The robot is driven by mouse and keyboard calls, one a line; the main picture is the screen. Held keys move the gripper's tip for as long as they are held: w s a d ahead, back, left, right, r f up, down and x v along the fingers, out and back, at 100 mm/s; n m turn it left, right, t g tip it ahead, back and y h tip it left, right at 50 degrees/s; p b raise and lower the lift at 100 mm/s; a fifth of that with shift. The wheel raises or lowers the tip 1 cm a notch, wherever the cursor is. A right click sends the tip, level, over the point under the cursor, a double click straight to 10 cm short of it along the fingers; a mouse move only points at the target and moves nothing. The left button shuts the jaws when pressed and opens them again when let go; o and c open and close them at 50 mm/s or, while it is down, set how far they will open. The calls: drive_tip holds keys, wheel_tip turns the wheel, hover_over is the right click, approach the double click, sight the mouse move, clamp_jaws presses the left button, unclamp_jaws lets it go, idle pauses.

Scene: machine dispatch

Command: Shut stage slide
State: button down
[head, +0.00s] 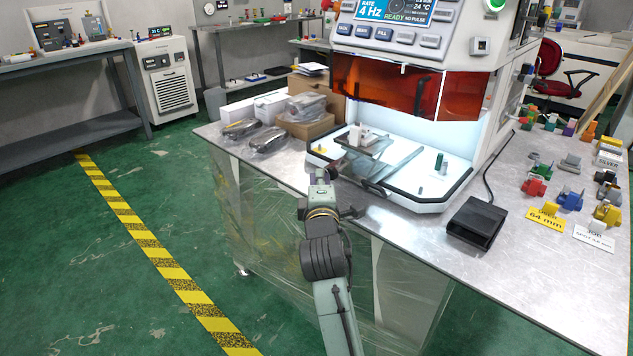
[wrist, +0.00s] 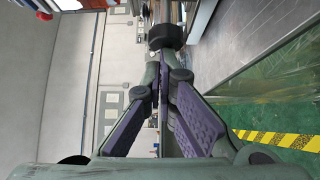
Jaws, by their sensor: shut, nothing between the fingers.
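The stage slide (head: 404,162) is a flat plate on dark rails on the machine's bright, black-rimmed base, below the orange window. Its front end reaches out toward the base's front left edge. A white block (head: 357,134) and a tilted clear pane stand at its left part. My gripper (head: 320,174) is at the table's front edge, just left of the slide's front end. In the wrist view the purple-padded fingers (wrist: 160,88) are shut and empty. A dark rounded knob (wrist: 165,37) shows just beyond the fingertips; I cannot tell whether they touch.
The laser machine (head: 420,60) stands on the table. Bagged parts and cardboard boxes (head: 305,124) lie left of the base. A black pedal (head: 476,222) lies to the right, with several coloured clamps and a yellow 64 mm card (head: 545,218). Green floor is free at left.

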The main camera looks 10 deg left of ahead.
sight(359, 163)
drive_tip(key=w+d+b, duration=0.1)
drive_tip(key=w+d, duration=0.1)
drive_tip(key=w, duration=0.1)
drive_tip(key=w+d+b, duration=0.1)
drive_tip(key=w+d, duration=0.2)
drive_tip(key=w, duration=0.1)
drive_tip(key=w+d+b, duration=0.1)
drive_tip(key=w+d, duration=0.2)
drive_tip(key=w, duration=0.1)
drive_tip(key=shift+w+d+f, duration=0.1)
drive_tip(key=shift+w+d, duration=0.45)
drive_tip(key=shift+w, duration=0.05)
